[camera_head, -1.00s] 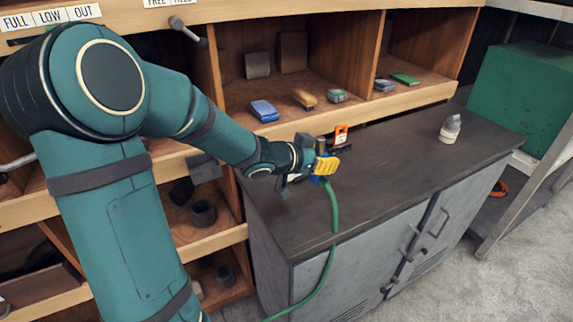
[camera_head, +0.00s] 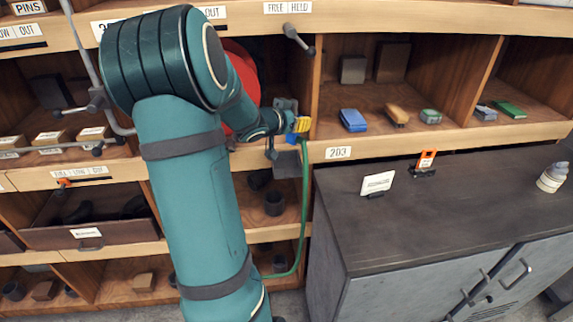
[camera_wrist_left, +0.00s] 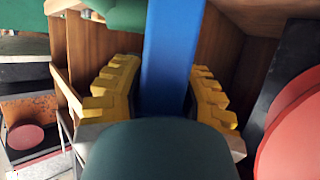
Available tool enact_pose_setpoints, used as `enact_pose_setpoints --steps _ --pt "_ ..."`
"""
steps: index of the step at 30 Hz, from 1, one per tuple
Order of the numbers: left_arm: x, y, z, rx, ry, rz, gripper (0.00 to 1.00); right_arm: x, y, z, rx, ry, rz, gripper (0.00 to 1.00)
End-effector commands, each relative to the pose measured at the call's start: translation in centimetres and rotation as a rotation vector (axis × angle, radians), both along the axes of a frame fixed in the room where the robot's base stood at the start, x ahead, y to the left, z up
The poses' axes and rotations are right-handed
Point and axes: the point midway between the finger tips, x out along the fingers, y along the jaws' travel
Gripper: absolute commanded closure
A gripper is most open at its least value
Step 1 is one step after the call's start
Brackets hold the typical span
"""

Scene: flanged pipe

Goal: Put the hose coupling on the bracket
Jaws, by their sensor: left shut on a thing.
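My left gripper (camera_head: 302,124) has yellow fingers and is shut on the blue hose coupling (camera_head: 292,139). In the left wrist view the coupling (camera_wrist_left: 172,60) is an upright blue bar between the two ridged yellow fingers (camera_wrist_left: 165,95). A green hose (camera_head: 305,195) hangs from the coupling and curves to the left near the floor. A grey plate that looks like the bracket (camera_head: 287,163) sits on the shelf front just below the gripper, partly behind the hose. Whether the coupling touches it cannot be told. My right gripper is not in view.
A red round disc (camera_head: 240,88) is behind my left arm. The shelf edge (camera_head: 400,141) runs beside the gripper. The dark bench top (camera_head: 440,205) is mostly clear, with a white card (camera_head: 377,183), an orange clip (camera_head: 426,161) and a bottle (camera_head: 552,177).

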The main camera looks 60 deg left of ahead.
Motion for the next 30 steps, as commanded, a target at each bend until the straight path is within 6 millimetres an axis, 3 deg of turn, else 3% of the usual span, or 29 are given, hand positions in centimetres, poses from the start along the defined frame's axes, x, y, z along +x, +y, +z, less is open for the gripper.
enact_pose_setpoints --steps 4,13,20,27,30 --pt "-1.2 1.3 0.0 0.003 0.000 0.035 1.00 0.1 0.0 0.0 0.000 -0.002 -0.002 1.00" --pt "-1.3 1.5 -5.1 0.001 0.002 0.040 1.00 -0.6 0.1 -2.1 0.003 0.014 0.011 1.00" --pt "-1.3 1.5 -6.6 0.003 0.000 0.039 1.00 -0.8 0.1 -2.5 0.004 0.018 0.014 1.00" --pt "-1.3 1.5 -9.6 0.002 0.000 0.039 1.00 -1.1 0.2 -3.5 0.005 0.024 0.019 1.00" --pt "-1.3 1.5 -9.6 0.004 -0.001 0.040 1.00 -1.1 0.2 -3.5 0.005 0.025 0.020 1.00"
